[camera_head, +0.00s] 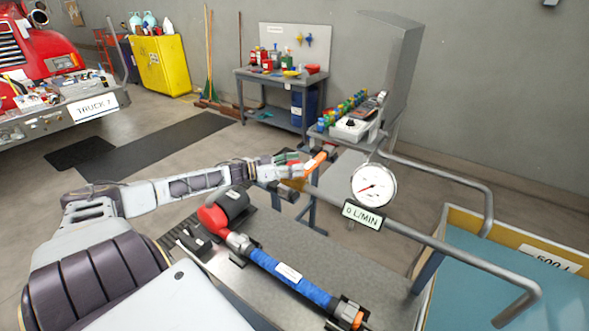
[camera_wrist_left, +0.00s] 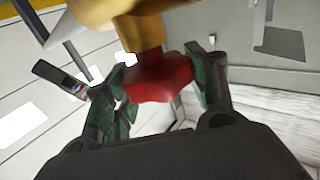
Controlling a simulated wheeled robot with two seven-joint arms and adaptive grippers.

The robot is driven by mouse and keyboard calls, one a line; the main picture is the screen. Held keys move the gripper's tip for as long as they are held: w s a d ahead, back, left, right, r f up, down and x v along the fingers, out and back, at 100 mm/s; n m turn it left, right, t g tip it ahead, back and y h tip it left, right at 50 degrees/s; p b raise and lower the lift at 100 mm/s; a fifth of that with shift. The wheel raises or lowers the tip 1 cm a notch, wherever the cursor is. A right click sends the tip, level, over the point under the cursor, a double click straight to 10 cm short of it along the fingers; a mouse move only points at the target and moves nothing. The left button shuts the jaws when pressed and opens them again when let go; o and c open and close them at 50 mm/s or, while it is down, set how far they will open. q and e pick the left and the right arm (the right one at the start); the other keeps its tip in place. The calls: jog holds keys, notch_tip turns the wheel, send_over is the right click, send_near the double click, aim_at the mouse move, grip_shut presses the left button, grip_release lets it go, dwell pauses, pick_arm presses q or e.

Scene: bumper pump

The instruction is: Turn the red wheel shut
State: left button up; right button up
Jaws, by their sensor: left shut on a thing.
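The red wheel (camera_wrist_left: 160,80) shows in the left wrist view, below a brass valve body (camera_wrist_left: 108,10). My left gripper (camera_head: 293,165) reaches out to the valve by the pipe in the head view. In the wrist view its green-padded fingers stand on either side of the red wheel, shut on it. In the head view the wheel is mostly hidden by the gripper, and I cannot make it out clearly. A round gauge (camera_head: 373,185) stands just right of the gripper, above a sign (camera_head: 363,216) reading "0 L/MIN". My right gripper is not in view.
A grey pipe rail (camera_head: 450,250) runs right towards a blue-topped tank (camera_head: 515,285). A workbench (camera_head: 280,80) stands behind.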

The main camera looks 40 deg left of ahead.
pick_arm(q)
jog(key=shift+m+g+h+b, duration=0.4)
jog(key=shift+h+b, duration=0.1)
jog(key=shift+b, duration=0.1)
jog(key=shift+r, duration=0.1)
jog(key=o, duration=1)
jog(key=shift+s+a, duration=0.1)
jog(key=shift+s, duration=0.05)
